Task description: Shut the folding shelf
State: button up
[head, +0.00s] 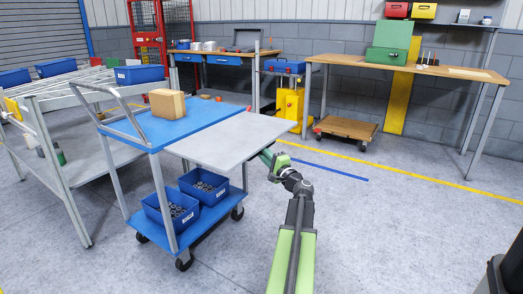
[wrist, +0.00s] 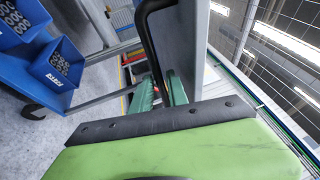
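The folding shelf is a flat light-grey panel (head: 228,140), standing out level from the right side of the blue cart top (head: 185,124). In the wrist view the panel (wrist: 187,45) appears as a grey slab running up the middle. A bent black bar (wrist: 146,35) runs beside it and looks like a handle. My gripper (head: 272,160) is at the panel's right edge in the head view. In the wrist view my green fingers (wrist: 160,88) lie on either side of the black bar's lower part. I cannot tell whether they press on it.
A cardboard box (head: 167,104) stands on the cart top. Blue bins (head: 170,208) of metal parts sit on the cart's lower deck. A grey table (head: 70,170) stands close on the left. The floor to the right is open.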

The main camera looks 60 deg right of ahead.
jog(key=shift+x, duration=0.8)
grip_shut()
jog(key=shift+s, duration=0.1)
dwell(0.8)
